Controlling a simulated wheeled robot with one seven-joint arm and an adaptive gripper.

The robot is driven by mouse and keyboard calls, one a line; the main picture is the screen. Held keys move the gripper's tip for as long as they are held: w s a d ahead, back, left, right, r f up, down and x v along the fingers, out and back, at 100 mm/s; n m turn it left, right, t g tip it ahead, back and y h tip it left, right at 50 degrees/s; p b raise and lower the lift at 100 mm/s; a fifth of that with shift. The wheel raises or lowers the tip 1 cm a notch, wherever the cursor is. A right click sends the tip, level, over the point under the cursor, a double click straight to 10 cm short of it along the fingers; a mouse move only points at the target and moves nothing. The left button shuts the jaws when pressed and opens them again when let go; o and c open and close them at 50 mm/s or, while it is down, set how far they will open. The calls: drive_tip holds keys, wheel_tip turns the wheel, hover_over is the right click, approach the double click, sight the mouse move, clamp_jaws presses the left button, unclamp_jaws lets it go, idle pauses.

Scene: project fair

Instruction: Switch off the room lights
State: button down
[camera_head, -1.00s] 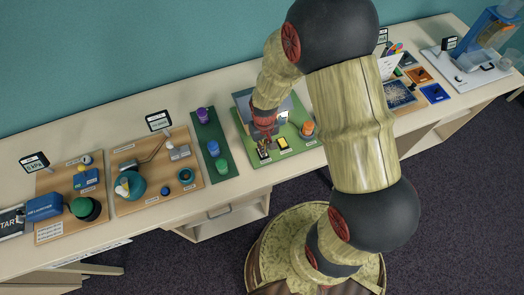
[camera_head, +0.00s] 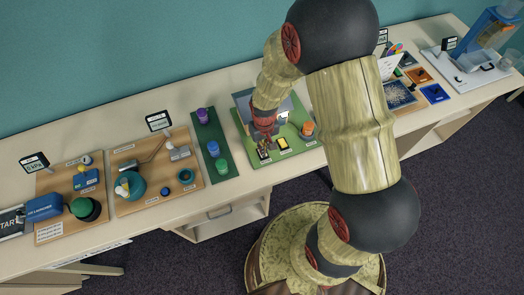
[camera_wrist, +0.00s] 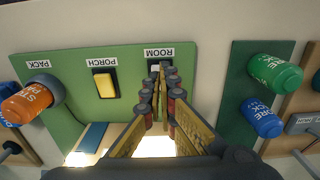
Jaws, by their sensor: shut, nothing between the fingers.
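The green board (camera_head: 296,154) carries a small model house and two rocker switches. In the wrist view, the switch labelled ROOM (camera_wrist: 154,69) sits upper middle, mostly hidden behind my fingertips. My gripper (camera_wrist: 161,80) is shut and empty, its tips at or just in front of that switch; I cannot tell whether they touch. The yellow switch labelled PORCH (camera_wrist: 104,84) is left of it, clear of the fingers. Bright light shows between and behind my fingers, from the house. In the head view, my gripper (camera_head: 264,142) is just above the ROOM switch (camera_head: 264,155).
A dark green strip holds a green cylinder (camera_wrist: 274,72) and a blue one (camera_wrist: 262,118) at right. Other exhibits line the table (camera_head: 232,186) on both sides.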

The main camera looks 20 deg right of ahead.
drive_tip(key=shift+f+b, duration=0.8)
drive_tip(key=shift+f, duration=0.3)
idle(0.6)
drive_tip(key=shift+r, duration=0.15)
drive_tip(key=shift+r+p, duration=2.6)
drive_tip(key=shift+r, duration=0.8)
drive_tip(key=shift+s, duration=0.1)
drive_tip(key=s+r+t+b, duration=0.2)
drive_tip(key=s+r+b, duration=0.4)
drive_tip(key=r, duration=0.5)
drive_tip(key=s+r+t+b, duration=0.3)
drive_tip(key=s+r+b, duration=0.3)
drive_tip(key=r, duration=0.6)
drive_tip(key=shift+s+t, duration=0.3)
drive_tip(key=shift+s, duration=0.6)
